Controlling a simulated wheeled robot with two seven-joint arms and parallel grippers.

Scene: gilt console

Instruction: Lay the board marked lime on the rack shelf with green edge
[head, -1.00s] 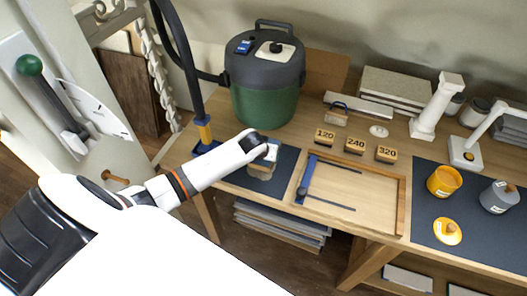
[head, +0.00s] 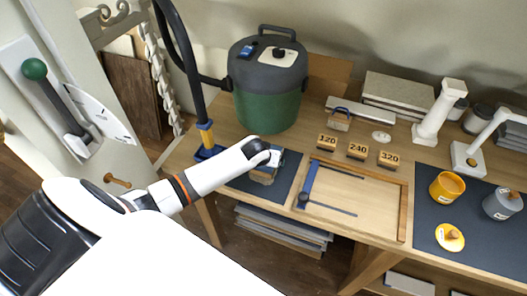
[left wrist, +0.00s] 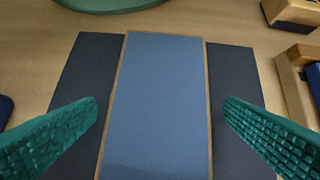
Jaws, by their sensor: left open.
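My left gripper (head: 266,168) points down over the dark mat (head: 284,182) at the left of the bench. In the left wrist view its two green ridged fingers (left wrist: 160,104) are open, one on each side of a blue-grey panel with thin wooden edges (left wrist: 163,80). The panel lies over the dark mat (left wrist: 75,75) and no finger appears to press on it. I can read no lime mark on it and cannot tell whether it is the board. I cannot make out a rack shelf with a green edge. My right gripper is not in view.
A green and black vacuum (head: 268,85) stands behind the gripper, its hose to the left. To the right are a wooden tray frame (head: 403,205), blocks marked 120 (head: 327,142), 240 (head: 357,151) and 320 (head: 389,158), and a yellow pot (head: 446,187). Sheets (head: 280,230) lie stacked below.

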